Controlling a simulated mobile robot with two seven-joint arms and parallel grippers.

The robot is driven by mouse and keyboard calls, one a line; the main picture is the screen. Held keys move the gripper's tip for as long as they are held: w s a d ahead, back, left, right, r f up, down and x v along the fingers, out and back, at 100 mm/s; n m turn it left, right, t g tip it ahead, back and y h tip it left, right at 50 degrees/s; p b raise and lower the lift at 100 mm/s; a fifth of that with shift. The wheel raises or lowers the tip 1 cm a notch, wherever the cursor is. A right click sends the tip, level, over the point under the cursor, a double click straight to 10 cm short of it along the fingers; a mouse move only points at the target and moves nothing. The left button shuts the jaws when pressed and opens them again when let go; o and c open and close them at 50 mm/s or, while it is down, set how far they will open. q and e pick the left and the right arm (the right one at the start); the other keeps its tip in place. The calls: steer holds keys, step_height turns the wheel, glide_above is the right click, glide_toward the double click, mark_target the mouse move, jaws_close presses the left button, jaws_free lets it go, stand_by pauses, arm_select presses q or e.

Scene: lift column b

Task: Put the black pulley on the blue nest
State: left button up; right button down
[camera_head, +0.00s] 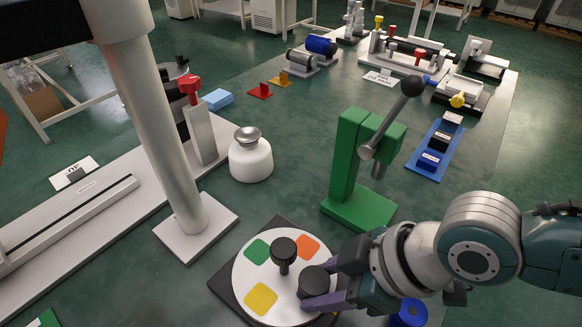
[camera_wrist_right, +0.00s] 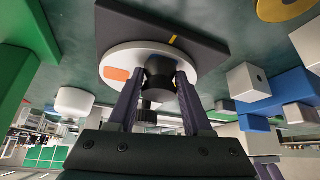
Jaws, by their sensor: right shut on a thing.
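The black pulley (camera_head: 314,281) is a short dark cylinder at the right side of a white round dial (camera_head: 241,284). My right gripper (camera_head: 322,284) is shut on it from the right. In the right wrist view, the pulley (camera_wrist_right: 160,72) sits between the two purple-grey fingers (camera_wrist_right: 158,88), close against the dial. I cannot tell whether it still rests on the dial. A round blue part (camera_head: 408,312), which may be the blue nest, shows at the bottom, partly hidden by my right gripper. My left gripper is not in view.
A black knob (camera_head: 284,250) stands up from the dial's middle, close to my fingers. A green press (camera_head: 360,165) with a grey ball lever stands behind. A white bottle (camera_head: 250,160) and a white column (camera_head: 160,130) stand left. A blue strip with blocks (camera_head: 425,165) lies right.

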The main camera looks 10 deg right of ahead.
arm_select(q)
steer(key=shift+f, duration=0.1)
arm_select(e)
steer(key=shift+c, duration=1.6)
jaws_free()
steer(key=shift+f, duration=0.15)
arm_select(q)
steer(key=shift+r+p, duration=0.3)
arm_select(e)
steer(key=shift+r, duration=0.35)
steer(key=p+v, duration=0.3)
steer(key=v, duration=0.8)
steer(key=s+a+r+m, duration=0.2)
steer(key=s+a+r, duration=0.15)
steer(key=a, duration=0.35)
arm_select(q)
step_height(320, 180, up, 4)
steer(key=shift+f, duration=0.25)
arm_select(e)
steer(key=s+d+r+m+h, duration=0.1)
steer(key=s+d+m+h, duration=0.1)
steer(key=d, duration=0.3)
steer(key=s+d+r+m+h, duration=0.1)
steer(key=s+d+m+h, duration=0.2)
steer(key=d+m, duration=0.2)
steer(key=shift+s+d+r, duration=0.25)
steer(key=shift+d+r, duration=0.05)
steer(key=shift+d, duration=0.2)
